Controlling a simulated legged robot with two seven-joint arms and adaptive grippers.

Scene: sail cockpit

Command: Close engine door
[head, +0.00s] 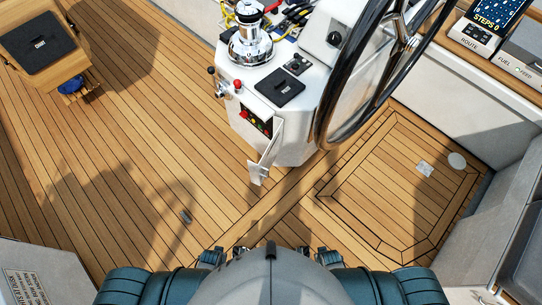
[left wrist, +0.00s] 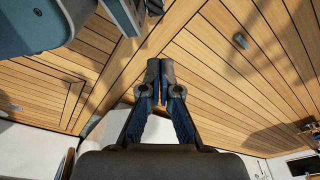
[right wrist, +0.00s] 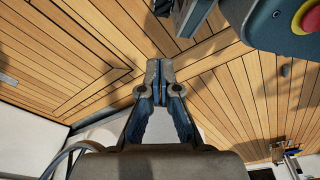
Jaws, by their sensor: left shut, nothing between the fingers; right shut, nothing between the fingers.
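The engine door (head: 266,160) is a small white panel on the front of the white pedestal (head: 299,128). It stands open, swung out toward me, with a small latch at its outer lower end. The opening (head: 254,118) behind it shows dark, with red and yellow parts inside. My left gripper (left wrist: 158,65) is shut and empty above the deck in the left wrist view. My right gripper (right wrist: 159,67) is likewise shut and empty in the right wrist view. Both are low and close to my body, apart from the door. I cannot make out the door in the wrist views.
A large black steering wheel (head: 328,125) rises at the pedestal's right. A chrome winch (head: 249,40) and a red-knobbed lever (head: 237,84) are on the pedestal's left. A wooden table (head: 18,45) stands at far left.

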